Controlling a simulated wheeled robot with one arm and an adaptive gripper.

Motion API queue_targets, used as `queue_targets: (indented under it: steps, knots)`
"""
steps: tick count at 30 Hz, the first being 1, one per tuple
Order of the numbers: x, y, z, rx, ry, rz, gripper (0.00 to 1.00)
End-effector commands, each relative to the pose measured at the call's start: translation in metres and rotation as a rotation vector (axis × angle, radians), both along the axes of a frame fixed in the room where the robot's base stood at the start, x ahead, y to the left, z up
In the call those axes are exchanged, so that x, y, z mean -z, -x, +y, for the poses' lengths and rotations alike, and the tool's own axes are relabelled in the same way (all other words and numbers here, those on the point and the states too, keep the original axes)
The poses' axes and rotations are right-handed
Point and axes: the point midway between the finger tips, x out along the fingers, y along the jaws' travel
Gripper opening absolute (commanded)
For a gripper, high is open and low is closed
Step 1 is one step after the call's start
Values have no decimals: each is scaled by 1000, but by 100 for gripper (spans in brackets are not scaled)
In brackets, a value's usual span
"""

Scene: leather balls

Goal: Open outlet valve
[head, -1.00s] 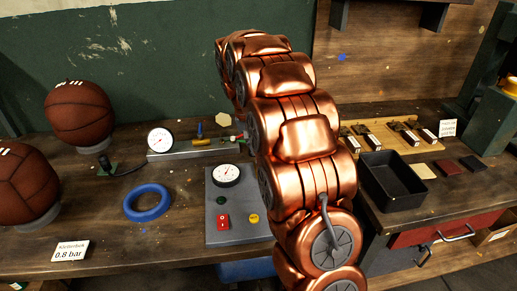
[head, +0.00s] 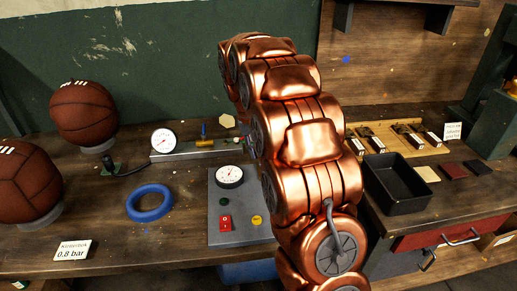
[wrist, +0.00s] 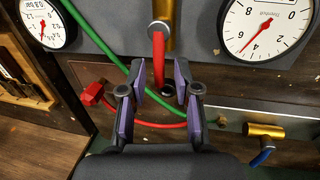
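In the wrist view, a valve with a brass body (wrist: 163,22) carries a red lever (wrist: 159,60) that points down between my fingertips. My gripper (wrist: 160,80) is open, with one purple-padded finger on each side of the lever's end. I see gaps beside the lever and cannot tell whether either finger touches it. A second brass valve (wrist: 264,131) with a blue lever (wrist: 263,157) is at the lower right. No label shows which valve is the outlet. In the head view, my arm hides my gripper and the red lever; a blue lever (head: 203,131) stands up on the bench rig.
Two gauges (wrist: 268,25) (wrist: 48,24) flank the red-lever valve. Green (wrist: 103,50) and red (wrist: 160,124) hoses run behind my fingers. On the bench are basketballs (head: 84,112), a blue ring (head: 149,203), a control panel (head: 240,232) and a black tray (head: 397,190).

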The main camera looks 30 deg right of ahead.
Motion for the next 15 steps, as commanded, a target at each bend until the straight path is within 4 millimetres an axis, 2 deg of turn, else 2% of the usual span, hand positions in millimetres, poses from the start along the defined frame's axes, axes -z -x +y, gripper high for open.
queue_targets:
  steps: [10, 15]
  knots:
    - [-2, -1, 0, 0, 1, -3, 37]
    - [-16, -3, 2, -1, 3, -7, 37]
